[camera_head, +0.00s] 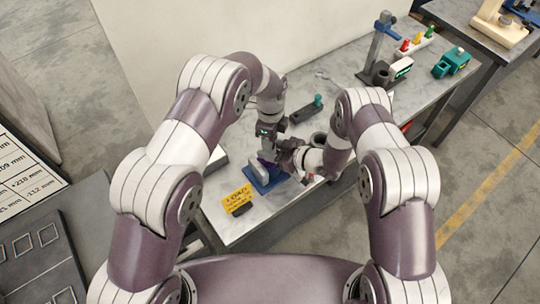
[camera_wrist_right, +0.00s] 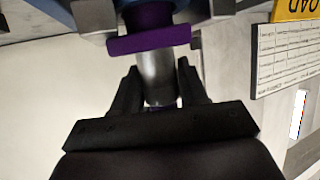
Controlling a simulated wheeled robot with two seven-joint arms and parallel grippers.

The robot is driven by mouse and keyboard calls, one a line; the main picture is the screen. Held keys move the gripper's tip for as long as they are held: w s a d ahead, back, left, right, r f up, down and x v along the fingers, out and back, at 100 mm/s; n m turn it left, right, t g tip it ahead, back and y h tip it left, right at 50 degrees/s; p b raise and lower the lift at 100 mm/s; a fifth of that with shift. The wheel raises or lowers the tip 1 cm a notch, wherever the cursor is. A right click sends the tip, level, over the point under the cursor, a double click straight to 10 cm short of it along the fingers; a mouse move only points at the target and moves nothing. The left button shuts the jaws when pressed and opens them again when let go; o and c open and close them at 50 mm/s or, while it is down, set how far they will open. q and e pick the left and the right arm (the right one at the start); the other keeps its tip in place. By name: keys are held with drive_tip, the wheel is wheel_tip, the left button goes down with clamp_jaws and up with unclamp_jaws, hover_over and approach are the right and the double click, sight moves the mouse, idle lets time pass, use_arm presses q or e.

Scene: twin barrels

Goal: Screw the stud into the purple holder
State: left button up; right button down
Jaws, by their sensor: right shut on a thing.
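In the right wrist view a smooth silver stud (camera_wrist_right: 156,76) stands between the two black fingers of my right gripper (camera_wrist_right: 160,88), which is shut on it. The stud's far end meets the purple holder (camera_wrist_right: 150,38), a flanged purple piece; how deep it sits inside cannot be seen. In the head view the right gripper (camera_head: 287,153) is small and partly hidden, beside the purple holder (camera_head: 267,157) above a blue fixture (camera_head: 262,178). My left gripper (camera_head: 267,143) is just above the holder; its fingers are too small to judge.
A green-topped part (camera_head: 318,101) and dark pieces lie behind the grippers. A tall blue-topped stand (camera_head: 379,45), colored pegs (camera_head: 418,42) and a teal machine (camera_head: 451,62) stand farther right.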

use_arm(q)
drive_tip(key=shift+o, duration=0.9)
